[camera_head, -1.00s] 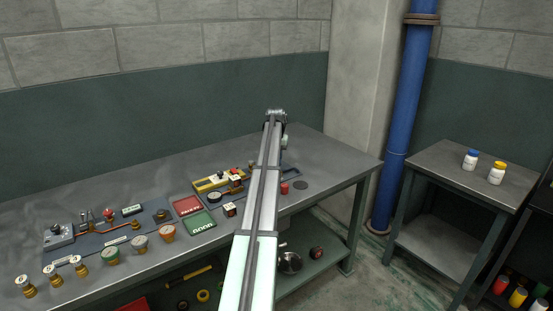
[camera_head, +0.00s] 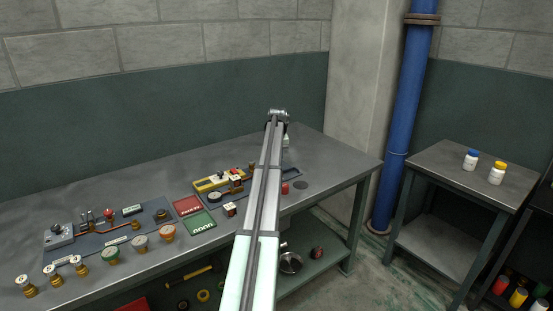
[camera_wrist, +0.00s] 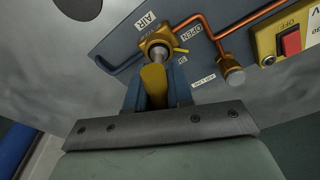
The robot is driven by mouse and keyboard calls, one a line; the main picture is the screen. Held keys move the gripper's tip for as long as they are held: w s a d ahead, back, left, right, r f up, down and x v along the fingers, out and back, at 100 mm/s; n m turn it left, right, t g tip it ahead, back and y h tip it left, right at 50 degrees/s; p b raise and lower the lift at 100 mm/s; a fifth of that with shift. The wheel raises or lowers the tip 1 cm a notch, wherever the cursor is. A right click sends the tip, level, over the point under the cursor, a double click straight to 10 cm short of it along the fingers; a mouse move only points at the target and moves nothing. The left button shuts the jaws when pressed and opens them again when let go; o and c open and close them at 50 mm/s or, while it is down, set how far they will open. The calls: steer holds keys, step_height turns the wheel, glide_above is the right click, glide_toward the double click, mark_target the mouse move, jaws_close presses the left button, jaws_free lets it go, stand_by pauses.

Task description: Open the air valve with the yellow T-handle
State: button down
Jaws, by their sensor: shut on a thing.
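The air valve (camera_wrist: 157,44) shows in the wrist view as a brass body with a steel stem, on a blue-grey panel. Its yellow T-handle (camera_wrist: 154,80) points down toward the camera, between the two blue fingers of my gripper (camera_wrist: 156,92). The gripper is shut on this handle. An AIR label (camera_wrist: 146,20) lies above the valve and an OPEN label (camera_wrist: 181,39) lies to its right. In the head view my arm hides the handle and the fingertips.
In the wrist view a copper pipe (camera_wrist: 203,39) runs right of the valve, and a yellow switch box with a red rocker (camera_wrist: 291,42) stands farther right. In the head view, the workbench (camera_head: 140,188) holds gauges, fittings and trays left of my arm.

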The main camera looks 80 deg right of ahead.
steer(key=shift+n, duration=1.6)
steer(key=shift+n+t, duration=0.3)
steer(key=shift+n, duration=0.3)
steer(key=shift+n+y, duration=0.3)
steer(key=shift+n, duration=0.7)
steer(key=n, duration=0.2)
steer(key=shift+n, duration=0.3)
steer(key=shift+m, duration=0.7)
steer(key=shift+r, duration=0.15)
